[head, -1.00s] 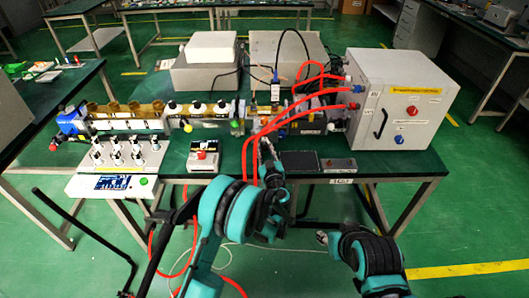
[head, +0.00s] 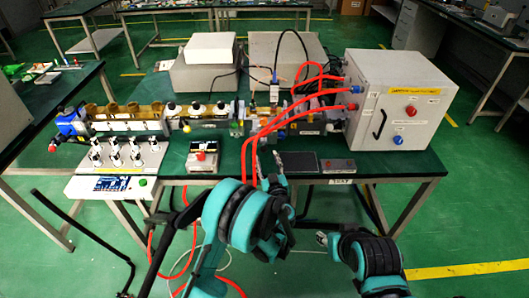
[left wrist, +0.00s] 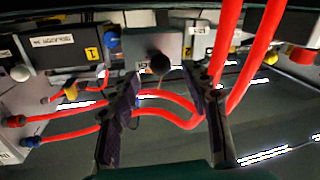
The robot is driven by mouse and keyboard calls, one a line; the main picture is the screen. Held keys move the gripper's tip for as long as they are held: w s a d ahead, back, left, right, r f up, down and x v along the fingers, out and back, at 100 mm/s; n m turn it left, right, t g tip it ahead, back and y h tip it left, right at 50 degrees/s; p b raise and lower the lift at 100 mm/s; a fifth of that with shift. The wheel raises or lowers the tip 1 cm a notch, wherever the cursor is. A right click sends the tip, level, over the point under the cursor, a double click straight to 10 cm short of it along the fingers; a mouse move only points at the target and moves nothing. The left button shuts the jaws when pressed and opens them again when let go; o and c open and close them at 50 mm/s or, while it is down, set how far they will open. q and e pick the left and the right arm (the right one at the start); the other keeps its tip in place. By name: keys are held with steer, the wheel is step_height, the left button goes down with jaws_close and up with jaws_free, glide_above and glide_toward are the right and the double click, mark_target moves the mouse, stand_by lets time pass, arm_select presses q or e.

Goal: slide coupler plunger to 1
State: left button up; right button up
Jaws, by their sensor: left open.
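In the left wrist view a round black knob (left wrist: 160,63) on a grey housing (left wrist: 140,44) lies beyond and between my fingertips; I cannot tell for sure that it is the coupler plunger. A yellow tag marked 1 (left wrist: 92,54) is to its left. My left gripper (left wrist: 166,88) is open, with nothing between its fingers and apart from the knob. In the head view my left gripper (head: 271,163) is at the front edge of the bench, below the waveguide line (head: 210,118); its fingers are small there. My right gripper (head: 322,238) is low, in front of the bench, its jaws unclear.
Red hoses (head: 285,120) run from the grey cabinet (head: 400,98) down past my left gripper; in the wrist view a thick red hose (left wrist: 226,45) passes beside the right finger. A dark panel (head: 299,162) and a small red-button box (head: 203,156) sit on the green bench (head: 175,160).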

arm_select(q)
steer(key=s, duration=0.3)
steer(key=s+d, duration=0.1)
steer(key=s, duration=0.1)
steer(key=shift+s+d, duration=0.1)
steer(key=shift+s, duration=0.3)
steer(key=s+a+r+m+g+y, duration=0.1)
steer(key=s+a+r+g, duration=0.3)
steer(key=a, duration=0.5)
steer(key=s+a+r+g, duration=0.3)
steer(key=s+a+r, duration=0.1)
steer(key=a, duration=0.5)
steer(key=s+a+m+g+h, duration=0.2)
steer(key=s+m+g+h, duration=0.1)
steer(key=s, duration=1.8)
steer(key=shift+a+f+g+h, duration=0.2)
steer(key=shift+a+g+h, duration=0.15)
steer(key=shift+h, duration=0.35)
